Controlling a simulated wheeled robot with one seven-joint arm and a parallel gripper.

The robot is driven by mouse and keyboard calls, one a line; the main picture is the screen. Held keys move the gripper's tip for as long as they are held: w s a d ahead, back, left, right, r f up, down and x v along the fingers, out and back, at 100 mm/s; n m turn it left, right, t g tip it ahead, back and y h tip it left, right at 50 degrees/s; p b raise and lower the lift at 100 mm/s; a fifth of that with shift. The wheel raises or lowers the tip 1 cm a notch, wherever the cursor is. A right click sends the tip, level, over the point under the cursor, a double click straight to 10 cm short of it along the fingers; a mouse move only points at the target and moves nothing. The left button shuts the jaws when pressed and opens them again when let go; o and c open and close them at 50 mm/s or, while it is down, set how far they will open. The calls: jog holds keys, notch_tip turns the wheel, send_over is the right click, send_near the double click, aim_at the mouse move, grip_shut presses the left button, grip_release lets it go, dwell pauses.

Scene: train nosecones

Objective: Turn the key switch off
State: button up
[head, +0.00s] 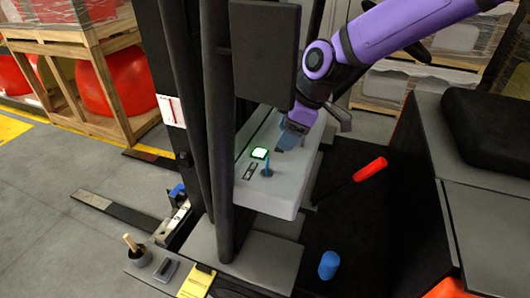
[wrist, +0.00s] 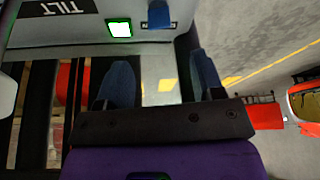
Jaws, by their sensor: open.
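A small blue upright piece (head: 267,167), which looks like the key switch, stands on the pale grey console (head: 275,195), beside a lit green button (head: 260,153). In the wrist view the blue piece (wrist: 159,14) is at the top edge, just right of the green button (wrist: 119,29), and partly cut off. I cannot tell which way the key is turned. My gripper (head: 284,143) is above the console, behind and right of the blue piece and apart from it. In the wrist view its two blue fingers (wrist: 160,78) are spread with nothing between them.
A dark mast post (head: 228,130) and a black panel (head: 264,50) stand close left of my arm. A lever with a red grip (head: 370,169) rises right of the console. A black seat (head: 495,125) is at right. A blue knob (head: 329,264) is low in front.

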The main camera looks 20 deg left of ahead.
aim_at(267, 161)
jog(key=x, duration=1.1)
jog(key=shift+a, duration=0.25)
jog(key=shift+c, duration=0.4)
jog(key=shift+r, duration=0.1)
jog(key=c, duration=0.9)
jog(key=shift+o, duration=0.2)
